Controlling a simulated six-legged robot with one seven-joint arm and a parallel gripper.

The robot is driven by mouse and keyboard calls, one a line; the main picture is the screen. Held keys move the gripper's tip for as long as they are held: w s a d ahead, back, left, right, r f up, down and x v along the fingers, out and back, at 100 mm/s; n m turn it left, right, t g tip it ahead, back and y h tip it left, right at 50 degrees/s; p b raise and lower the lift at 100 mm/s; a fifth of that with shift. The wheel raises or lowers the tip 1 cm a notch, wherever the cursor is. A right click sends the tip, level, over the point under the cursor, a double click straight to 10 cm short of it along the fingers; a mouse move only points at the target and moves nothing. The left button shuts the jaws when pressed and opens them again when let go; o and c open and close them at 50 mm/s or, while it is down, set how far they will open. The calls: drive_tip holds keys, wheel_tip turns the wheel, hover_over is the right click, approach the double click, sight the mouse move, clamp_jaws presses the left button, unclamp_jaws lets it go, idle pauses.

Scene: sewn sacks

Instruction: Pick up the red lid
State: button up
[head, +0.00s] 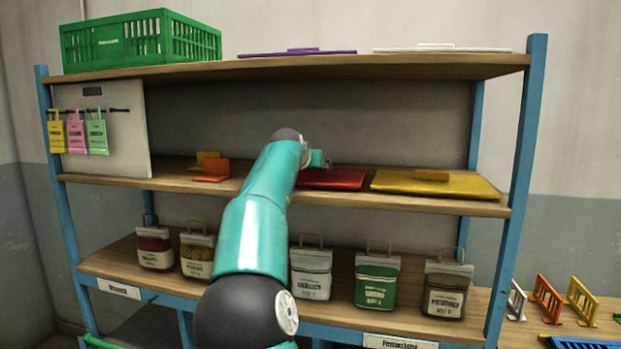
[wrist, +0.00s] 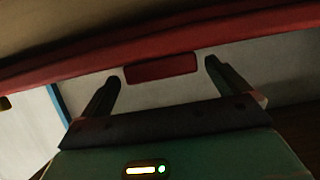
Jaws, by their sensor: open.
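The red lid (head: 335,180) lies flat on the middle shelf, partly hidden behind my arm. In the wrist view the lid (wrist: 230,36) is a long red band across the top, and its red block handle (wrist: 160,68) shows between my fingertips. My gripper (head: 320,160) is at the lid in the head view, mostly hidden by my teal arm. In the wrist view my gripper (wrist: 162,74) is open, with one dark finger on each side of the handle and gaps showing. Whether the fingertips reach past the handle is hard to tell.
A yellow lid (head: 450,186) lies to the right on the same shelf, orange bookend-like pieces (head: 212,170) to the left. The upper shelf (head: 400,66) is overhead, with a green crate (head: 140,40), a purple lid (head: 295,53) and a white lid (head: 440,49). Several sacks (head: 377,280) stand below.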

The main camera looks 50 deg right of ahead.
drive_tip(key=shift+c, duration=0.2)
drive_tip(key=c, duration=1)
drive_tip(key=shift+o, duration=0.2)
drive_tip(key=shift+r, duration=0.2)
